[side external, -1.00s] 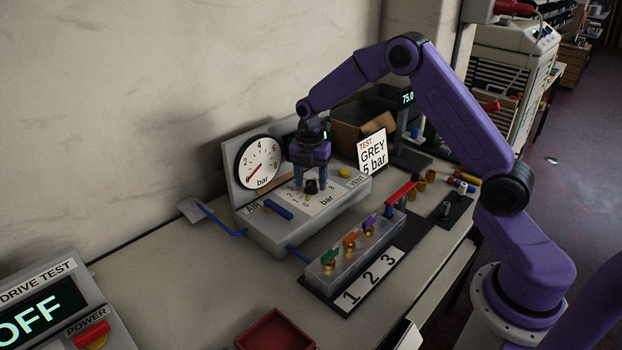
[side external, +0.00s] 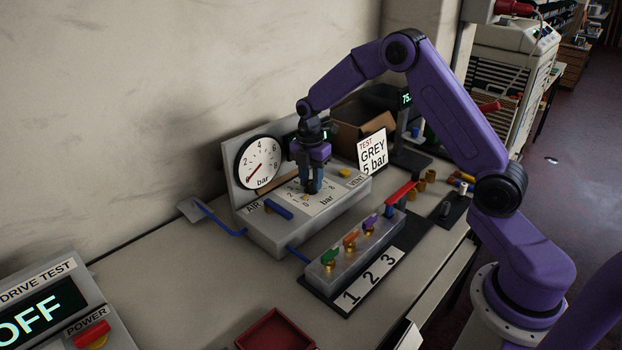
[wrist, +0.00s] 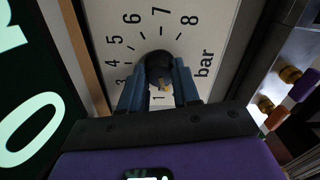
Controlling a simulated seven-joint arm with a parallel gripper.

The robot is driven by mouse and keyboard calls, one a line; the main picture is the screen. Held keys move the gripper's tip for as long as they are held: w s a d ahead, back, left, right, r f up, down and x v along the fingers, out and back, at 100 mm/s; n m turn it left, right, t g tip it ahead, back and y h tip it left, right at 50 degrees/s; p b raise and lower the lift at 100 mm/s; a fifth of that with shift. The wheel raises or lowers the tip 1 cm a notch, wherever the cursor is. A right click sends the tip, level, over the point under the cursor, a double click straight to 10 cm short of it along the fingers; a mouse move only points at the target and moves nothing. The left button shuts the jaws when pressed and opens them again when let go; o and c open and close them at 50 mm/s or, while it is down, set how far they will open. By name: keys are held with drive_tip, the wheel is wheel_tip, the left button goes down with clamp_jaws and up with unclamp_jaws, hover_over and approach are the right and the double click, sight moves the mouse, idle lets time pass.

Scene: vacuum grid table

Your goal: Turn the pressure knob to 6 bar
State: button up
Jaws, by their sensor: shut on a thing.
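The black pressure knob (wrist: 160,62) sits on a white dial plate (wrist: 205,25) marked with numbers and "bar". My gripper (wrist: 160,88) is shut on the knob, one blue finger on each side. A small pale mark shows on the knob's near side, towards the 1; its exact reading is hard to tell. In the side view my gripper (side external: 312,186) points straight down at the panel (side external: 270,235), and its fingers mostly hide the knob. The round gauge (side external: 258,163) behind has its red needle at the low end, at lower left.
A blue AIR lever (side external: 279,207) lies left of the dial and a yellow button (side external: 345,172) sits right of it. A sign (side external: 372,153) reads "TEST GREY 5 bar". A block with three coloured valves (side external: 355,250) stands in front. A red tray (side external: 275,332) is nearer.

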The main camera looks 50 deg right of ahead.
drive_tip(key=m, duration=0.4)
drive_tip(key=shift+m, duration=0.3)
drive_tip(key=m, duration=0.3)
drive_tip(key=shift+r+m, duration=0.1)
drive_tip(key=shift+m, duration=0.2)
drive_tip(key=m, duration=0.4)
drive_tip(key=shift+m, duration=0.3)
drive_tip(key=m, duration=0.3)
drive_tip(key=shift+m, duration=0.3)
drive_tip(key=m, duration=0.4)
drive_tip(key=shift+m, duration=0.3)
drive_tip(key=m, duration=0.3)
drive_tip(key=shift+m, duration=0.3)
drive_tip(key=m, duration=0.4)
drive_tip(key=shift+m+t, duration=0.3)
drive_tip(key=shift+m, duration=1.8)
